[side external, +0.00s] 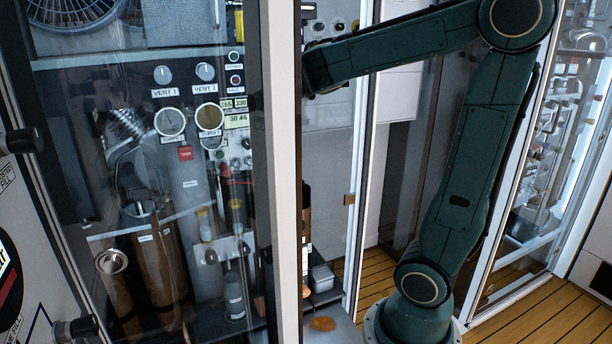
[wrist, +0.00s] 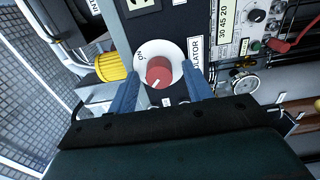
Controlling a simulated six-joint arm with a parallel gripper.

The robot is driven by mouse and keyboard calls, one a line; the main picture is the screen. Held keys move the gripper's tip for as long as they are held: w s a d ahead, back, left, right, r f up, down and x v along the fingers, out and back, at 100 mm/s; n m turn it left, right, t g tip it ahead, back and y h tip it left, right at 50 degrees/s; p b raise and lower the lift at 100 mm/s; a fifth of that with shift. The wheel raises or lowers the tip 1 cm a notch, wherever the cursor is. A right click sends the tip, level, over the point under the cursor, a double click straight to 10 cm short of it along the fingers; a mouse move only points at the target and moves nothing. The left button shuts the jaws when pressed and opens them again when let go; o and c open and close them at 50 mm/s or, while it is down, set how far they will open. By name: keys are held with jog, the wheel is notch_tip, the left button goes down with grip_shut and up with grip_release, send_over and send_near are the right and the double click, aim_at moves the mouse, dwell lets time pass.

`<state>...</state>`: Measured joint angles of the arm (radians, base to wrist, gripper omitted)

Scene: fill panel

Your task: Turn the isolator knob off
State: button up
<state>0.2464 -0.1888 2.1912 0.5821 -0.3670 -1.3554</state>
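The isolator knob (wrist: 159,71) is a red round knob on a white dial plate (wrist: 173,50), seen in the wrist view. The plate carries an "ON" mark at its upper left, and a white pointer line on the knob points to the lower left. A vertical label (wrist: 196,54) ending in "LATOR" is right of the plate. My gripper (wrist: 160,77) is open, with one blue finger at each side of the knob. Gaps show between fingers and knob; I cannot tell how deep the fingertips reach. In the side external view the gripper and knob are hidden behind the door frame.
A yellow ribbed cylinder (wrist: 113,67) sits left of the dial. A pressure gauge (wrist: 243,82), a black knob (wrist: 257,15) and a red connector (wrist: 279,45) are to the right. A white door frame post (side external: 277,170) and glass stand beside my arm.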

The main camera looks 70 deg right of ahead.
jog(key=shift+a, duration=0.1)
jog(key=v, duration=1.3)
jog(key=shift+s+a, duration=0.2)
dwell(0.9)
dwell(0.5)
jog(key=s+a+f+m+g+y, duration=0.1)
jog(key=a+f+m+g+y, duration=0.3)
jog(key=f+y, duration=0.5)
jog(key=s+a+f+m+g+y, duration=0.3)
jog(key=s+a+f+m, duration=0.2)
jog(key=s+a+f, duration=0.4)
jog(key=shift+a+y, duration=0.35)
jog(key=shift+y, duration=0.05)
